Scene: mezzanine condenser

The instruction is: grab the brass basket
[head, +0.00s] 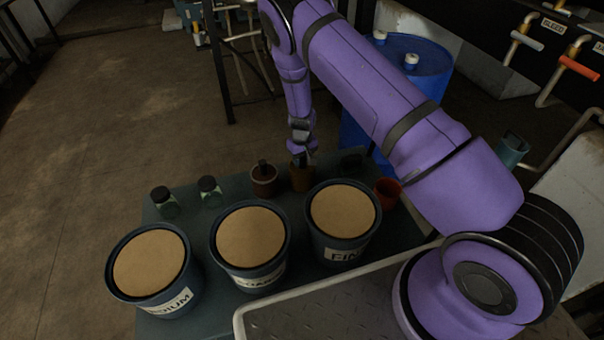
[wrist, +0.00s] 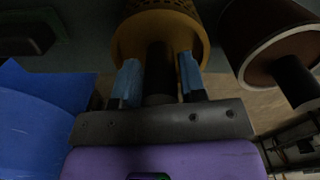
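The brass basket (head: 301,180) is a yellow-brown, perforated cup at the back of the dark table, behind the FINE tub. In the wrist view the basket (wrist: 160,28) is at the top centre, with a dark upright handle. My gripper (head: 302,157) is directly above it. In the wrist view the blue-padded fingers of my gripper (wrist: 160,78) lie on either side of the handle, close against it, and look shut on it. The basket appears to be at table level; its underside is hidden.
A dark brown handled pot (head: 264,182) stands just left of the basket. Three sand-filled tubs, including FINE (head: 343,215), stand in front. A red cup (head: 387,192) is to the right. Two small jars (head: 164,202) are at the left. A blue drum (head: 415,75) stands behind.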

